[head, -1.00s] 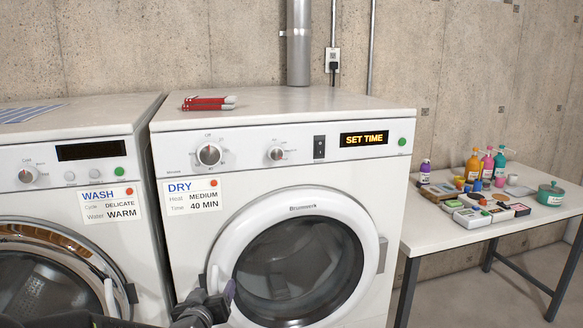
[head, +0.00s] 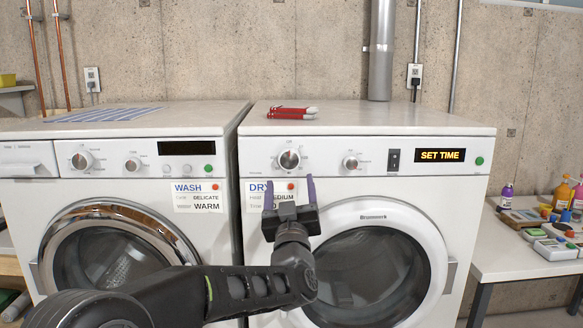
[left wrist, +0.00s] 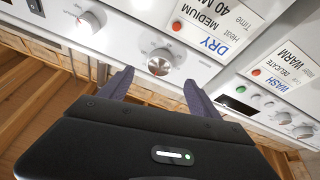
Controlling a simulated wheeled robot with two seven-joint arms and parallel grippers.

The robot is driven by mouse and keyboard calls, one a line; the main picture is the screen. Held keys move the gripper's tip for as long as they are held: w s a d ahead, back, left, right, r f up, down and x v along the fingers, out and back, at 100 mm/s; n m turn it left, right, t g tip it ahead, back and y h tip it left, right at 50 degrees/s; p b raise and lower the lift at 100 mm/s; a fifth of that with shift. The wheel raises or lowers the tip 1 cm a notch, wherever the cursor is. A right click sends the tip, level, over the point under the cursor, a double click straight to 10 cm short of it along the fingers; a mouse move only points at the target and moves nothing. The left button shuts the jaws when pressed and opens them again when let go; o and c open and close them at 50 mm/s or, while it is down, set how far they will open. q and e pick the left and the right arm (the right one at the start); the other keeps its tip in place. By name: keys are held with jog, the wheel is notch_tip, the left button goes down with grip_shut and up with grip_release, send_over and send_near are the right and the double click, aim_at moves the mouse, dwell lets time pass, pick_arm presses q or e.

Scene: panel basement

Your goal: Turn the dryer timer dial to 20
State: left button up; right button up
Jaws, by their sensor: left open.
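The dryer (head: 460,190) is the white machine at the right, with an amber SET TIME display (head: 440,155). Its larger left dial (head: 289,160) also shows in the left wrist view (left wrist: 160,62); a smaller dial (head: 350,162) sits to its right. I cannot read which one is the timer or where they point. My left gripper (head: 289,185) is open and empty, fingers pointing up, just below the left dial in the head view. In the left wrist view that dial lies between and beyond the fingertips, apparently apart from them. My right gripper is not in view.
The DRY card (left wrist: 213,40) reads Heat MEDIUM and Time 40, partly hidden by my gripper in the head view. A washer (head: 30,215) stands at the left. Red-handled tools (head: 292,113) lie on the dryer top. A table (head: 500,258) with paints is at the right.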

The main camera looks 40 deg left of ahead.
aim_at(289, 163)
pick_arm(q)
jog(key=p+x, duration=0.2)
jog(key=x, duration=0.4)
jog(key=shift+w+a+r, duration=0.15)
jog(key=shift+w+r, duration=0.05)
jog(key=shift+w+a+r, duration=0.1)
jog(key=shift+w+a, duration=0.2)
jog(key=shift+w, duration=0.1)
jog(key=c, duration=1.4)
